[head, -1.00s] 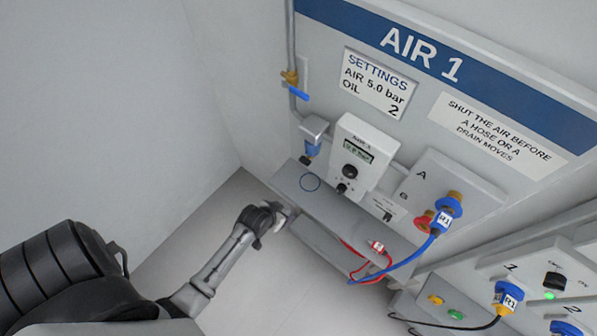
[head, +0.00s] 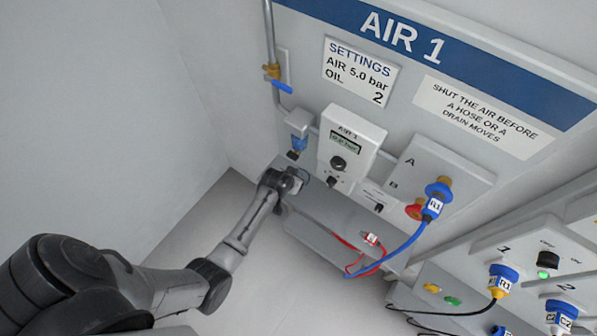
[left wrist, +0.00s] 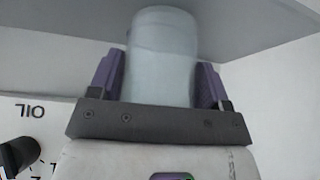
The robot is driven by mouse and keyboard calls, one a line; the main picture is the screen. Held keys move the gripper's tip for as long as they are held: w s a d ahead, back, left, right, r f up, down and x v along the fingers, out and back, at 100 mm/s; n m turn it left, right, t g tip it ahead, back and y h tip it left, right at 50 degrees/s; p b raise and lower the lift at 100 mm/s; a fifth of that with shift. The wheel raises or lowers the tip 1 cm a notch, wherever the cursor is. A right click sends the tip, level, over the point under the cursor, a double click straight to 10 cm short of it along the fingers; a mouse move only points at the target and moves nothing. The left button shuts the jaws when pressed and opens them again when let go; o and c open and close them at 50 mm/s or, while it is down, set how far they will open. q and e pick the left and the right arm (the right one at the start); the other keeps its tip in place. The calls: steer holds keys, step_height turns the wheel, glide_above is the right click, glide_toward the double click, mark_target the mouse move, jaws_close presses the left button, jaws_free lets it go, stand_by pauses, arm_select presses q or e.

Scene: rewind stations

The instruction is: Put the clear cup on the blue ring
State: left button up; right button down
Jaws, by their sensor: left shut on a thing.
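My left gripper (head: 290,180) is over the left end of the grey shelf (head: 335,215) below the AIR 1 panel. In the left wrist view, it is shut on the clear cup (left wrist: 162,60), a pale translucent cylinder between the two purple fingers. The cup is barely visible in the head view. I cannot tell whether the cup touches the shelf. My right gripper is not in view.
A blue-bodied filter (head: 298,143) hangs just behind my left gripper. The AIR 1 regulator box (head: 350,145) stands close to its right. Further right are a blue hose (head: 400,250), a red cord (head: 350,245) with a tag, and panel ports. Open floor lies left.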

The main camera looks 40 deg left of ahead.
arm_select(q)
steer(key=w, duration=0.4)
steer(key=shift+a+b, duration=0.35)
steer(key=shift+a, duration=0.05)
steer(key=shift+s+f, duration=0.1)
steer(key=shift+f, duration=0.15)
steer(key=o, duration=0.9)
